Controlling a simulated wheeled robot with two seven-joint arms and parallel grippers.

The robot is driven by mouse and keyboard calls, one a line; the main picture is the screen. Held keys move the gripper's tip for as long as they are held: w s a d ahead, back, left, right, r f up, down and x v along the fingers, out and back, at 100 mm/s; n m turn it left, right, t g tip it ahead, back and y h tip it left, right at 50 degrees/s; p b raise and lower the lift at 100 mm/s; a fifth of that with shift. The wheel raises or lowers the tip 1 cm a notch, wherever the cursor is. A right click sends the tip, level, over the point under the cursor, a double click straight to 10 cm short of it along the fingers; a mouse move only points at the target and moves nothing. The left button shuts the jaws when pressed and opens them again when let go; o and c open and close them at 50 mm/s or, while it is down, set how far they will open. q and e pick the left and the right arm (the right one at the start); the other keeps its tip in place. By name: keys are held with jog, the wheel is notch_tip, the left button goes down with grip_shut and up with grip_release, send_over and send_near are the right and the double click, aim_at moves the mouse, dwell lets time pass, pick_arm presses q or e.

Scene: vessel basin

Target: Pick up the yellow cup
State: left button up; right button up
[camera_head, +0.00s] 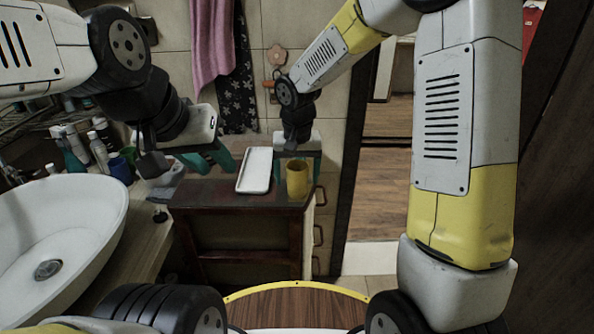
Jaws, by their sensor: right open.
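The yellow cup (297,181) stands upright on the dark top of the small wooden cabinet (225,199), near its right end. My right gripper (298,168) is above the cup, pointing down. Its teal fingers are apart, one on each side of the cup's upper part in the picture. I cannot tell whether they touch it. My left gripper (208,164) hangs over the left part of the cabinet, away from the cup. Its teal fingers look apart, with nothing seen between them.
A white rectangular tray (254,171) lies just left of the cup. A white basin (68,218) fills the left, with bottles (98,150) and a blue cup (121,169) behind it. Pink and dark towels hang on the wall behind. Wooden floor shows at right.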

jog(key=c, duration=1.4)
jog(key=shift+c, duration=0.2)
jog(key=shift+r, duration=0.1)
